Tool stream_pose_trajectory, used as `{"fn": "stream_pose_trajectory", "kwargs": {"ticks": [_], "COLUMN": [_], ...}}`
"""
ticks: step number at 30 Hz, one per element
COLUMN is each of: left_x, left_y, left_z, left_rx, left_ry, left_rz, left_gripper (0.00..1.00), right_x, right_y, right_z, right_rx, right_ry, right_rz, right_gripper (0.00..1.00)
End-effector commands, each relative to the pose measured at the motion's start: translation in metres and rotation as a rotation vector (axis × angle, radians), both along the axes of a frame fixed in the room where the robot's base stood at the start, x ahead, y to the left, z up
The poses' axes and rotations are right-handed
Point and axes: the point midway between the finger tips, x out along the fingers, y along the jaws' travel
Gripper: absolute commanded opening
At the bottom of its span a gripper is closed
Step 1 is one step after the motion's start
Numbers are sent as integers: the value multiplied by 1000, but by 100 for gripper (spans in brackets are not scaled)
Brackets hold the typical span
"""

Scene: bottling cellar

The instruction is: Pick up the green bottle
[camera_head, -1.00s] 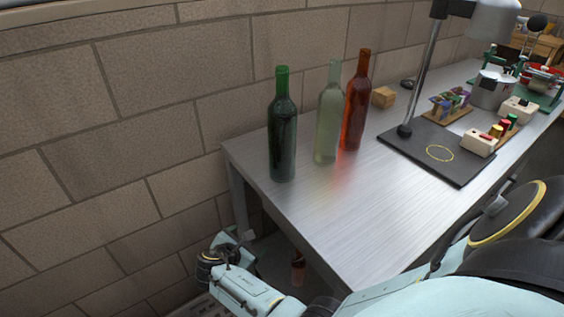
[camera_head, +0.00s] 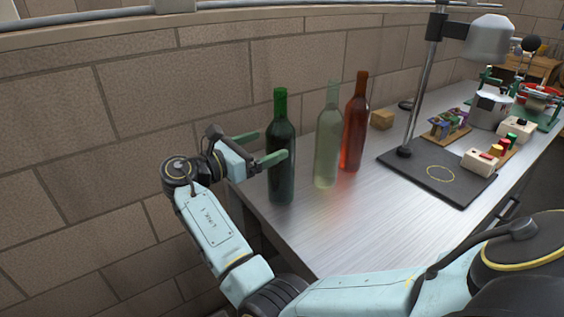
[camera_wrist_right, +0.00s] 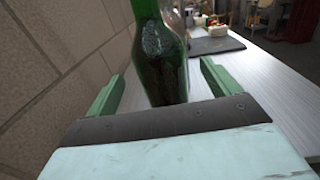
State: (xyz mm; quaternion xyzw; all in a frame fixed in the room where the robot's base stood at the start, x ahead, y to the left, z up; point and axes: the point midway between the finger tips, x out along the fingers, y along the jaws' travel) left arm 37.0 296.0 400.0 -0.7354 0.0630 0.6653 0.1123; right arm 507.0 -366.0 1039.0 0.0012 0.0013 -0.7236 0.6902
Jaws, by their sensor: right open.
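The dark green bottle (camera_head: 282,178) stands upright near the left end of the metal table. My right gripper (camera_head: 273,145) is open at the height of the bottle's shoulder, on its left side. Its nearer finger overlaps the front of the bottle in the head view. In the right wrist view the green bottle (camera_wrist_right: 160,55) shows between the two spread fingers (camera_wrist_right: 163,78), with a gap on each side. I cannot tell how deep it sits between them. My left gripper is in neither view.
A pale clear bottle (camera_head: 327,155) and a red-brown bottle (camera_head: 353,135) stand just right of the green one. A wooden block (camera_head: 381,119) and a lamp on a black board (camera_head: 440,190) are farther right. A brick wall (camera_head: 90,110) runs behind. The table front (camera_head: 330,232) is clear.

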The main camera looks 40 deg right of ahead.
Motion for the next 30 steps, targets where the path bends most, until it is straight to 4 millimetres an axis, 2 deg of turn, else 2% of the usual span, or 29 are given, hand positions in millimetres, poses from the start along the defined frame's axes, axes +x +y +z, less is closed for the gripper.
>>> {"fn": "stream_pose_trajectory", "kwargs": {"ticks": [8,11,15,19,23,30], "left_x": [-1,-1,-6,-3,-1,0], "left_y": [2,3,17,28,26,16], "left_z": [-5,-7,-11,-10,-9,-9], "left_rx": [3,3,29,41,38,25], "left_ry": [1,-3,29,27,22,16], "left_rz": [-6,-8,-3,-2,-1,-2], "left_gripper": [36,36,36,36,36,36], "right_x": [-1,-2,-3,-3,-3,-3], "right_y": [-18,-34,-54,-59,-58,-58], "right_z": [-3,-3,-3,-2,-1,-1], "right_rx": [0,-2,-1,1,1,1], "right_ry": [-1,-2,0,0,0,0], "right_rz": [0,-1,1,2,2,3], "right_gripper": [89,89,89,89,89,57]}}
